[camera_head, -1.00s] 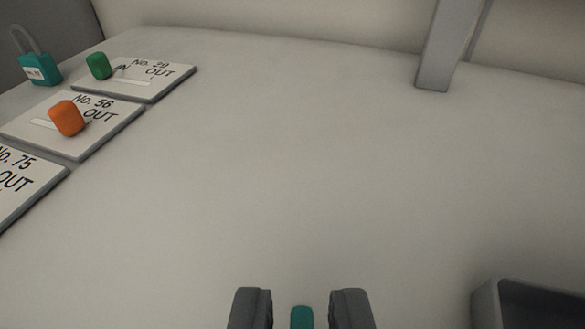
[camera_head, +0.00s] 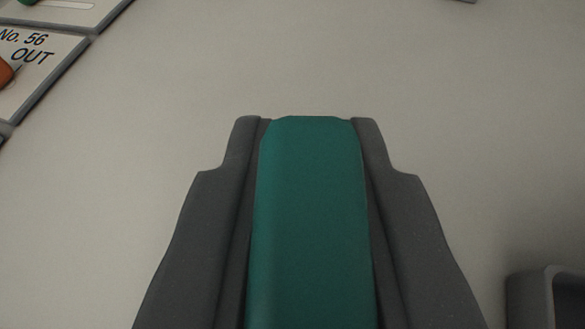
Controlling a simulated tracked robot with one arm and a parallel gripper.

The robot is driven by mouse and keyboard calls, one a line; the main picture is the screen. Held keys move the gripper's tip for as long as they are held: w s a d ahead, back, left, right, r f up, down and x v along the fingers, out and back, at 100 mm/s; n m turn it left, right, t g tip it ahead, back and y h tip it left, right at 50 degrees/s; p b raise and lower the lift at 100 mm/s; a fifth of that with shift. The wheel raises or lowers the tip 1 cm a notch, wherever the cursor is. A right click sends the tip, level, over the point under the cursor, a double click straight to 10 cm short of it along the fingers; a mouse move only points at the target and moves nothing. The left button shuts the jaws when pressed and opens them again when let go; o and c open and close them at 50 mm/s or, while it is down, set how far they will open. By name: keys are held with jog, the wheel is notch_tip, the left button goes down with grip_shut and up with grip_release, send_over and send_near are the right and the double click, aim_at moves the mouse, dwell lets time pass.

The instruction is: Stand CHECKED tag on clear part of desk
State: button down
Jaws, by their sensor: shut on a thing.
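My gripper (camera_head: 308,135) is in the lower middle of the view. Its two dark grey fingers are shut on a teal tag (camera_head: 310,220), one on each side of it. Only the plain teal face of the tag shows, with no lettering in sight, so I cannot read whether it says CHECKED. The pale desk (camera_head: 440,120) lies ahead and around the gripper. I cannot tell whether the tag's lower end touches the desk.
A white board marked No. 56 OUT (camera_head: 35,55) lies at the left edge, with part of an orange piece (camera_head: 5,72) on it. Another board (camera_head: 75,8) is cut off above it. A grey tray (camera_head: 545,285) stands at the lower right. The middle is clear.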

jog(key=shift+a+m+h+p, duration=0.45)
jog(key=shift+a+m+h, duration=0.35)
jog(key=shift+a+h, duration=0.1)
jog(key=a+m+h, duration=0.1)
jog(key=s+a+r+m+g+h+p, duration=0.1)
jog(key=s+a+m+h+p, duration=0.1)
jog(key=shift+s+a+r+g+h, duration=0.2)
jog(key=shift+a+r+g+h, duration=0.1)
jog(key=shift+h, duration=0.1)
jog(key=s+a+r+m+g+h+p, duration=0.1)
jog(key=s+a+r+m+g+h, duration=0.15)
jog(key=s, duration=0.25)
jog(key=shift+m+t, duration=0.25)
jog(key=shift+t, duration=0.1)
jog(key=w+d, duration=0.3)
jog(key=w, duration=0.1)
jog(key=w+d+f+b, duration=0.1)
jog(key=w+d, duration=0.2)
jog(key=w, duration=0.1)
jog(key=w+d+f+b, duration=0.1)
jog(key=w+d, duration=0.2)
jog(key=w, duration=0.2)
jog(key=shift+f, duration=0.25)
jog(key=shift+w+f+b, duration=0.1)
jog(key=shift+f+b, duration=0.9)
jog(key=shift+f, duration=0.75)
jog(key=shift+r, duration=0.1)
jog(key=c, duration=1.4)
grip_release()
jog(key=shift+o, duration=0.2)
